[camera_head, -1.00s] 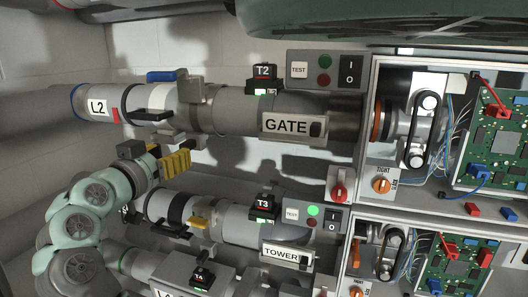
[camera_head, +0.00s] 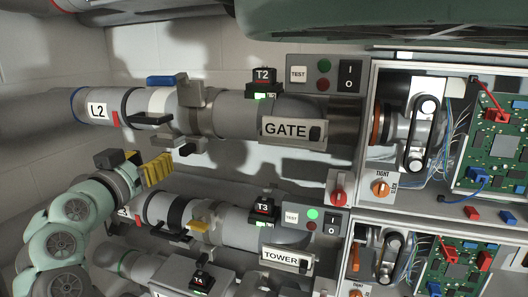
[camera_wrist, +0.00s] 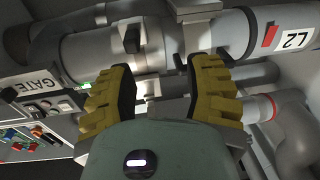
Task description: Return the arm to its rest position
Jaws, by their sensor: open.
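My gripper (camera_head: 156,171) has yellow fingers and is at the left in the head view, on the end of my green-grey arm. It is in front of the tubes, below the L2 tube (camera_head: 98,110) and near the left end of the TOWER tube (camera_head: 157,206). In the wrist view my gripper (camera_wrist: 166,98) shows its two yellow fingers spread wide with nothing held between them. The GATE tube (camera_wrist: 75,52) and the L2 label (camera_wrist: 292,40) lie beyond the fingers there.
The GATE label (camera_head: 286,129), T2 box (camera_head: 263,82) and TEST panel (camera_head: 322,73) are at the upper middle. Open cabinets with green circuit boards (camera_head: 497,135) stand at the right. A large dark green rounded body (camera_head: 380,20) covers the top right. Several tubes run close behind my gripper.

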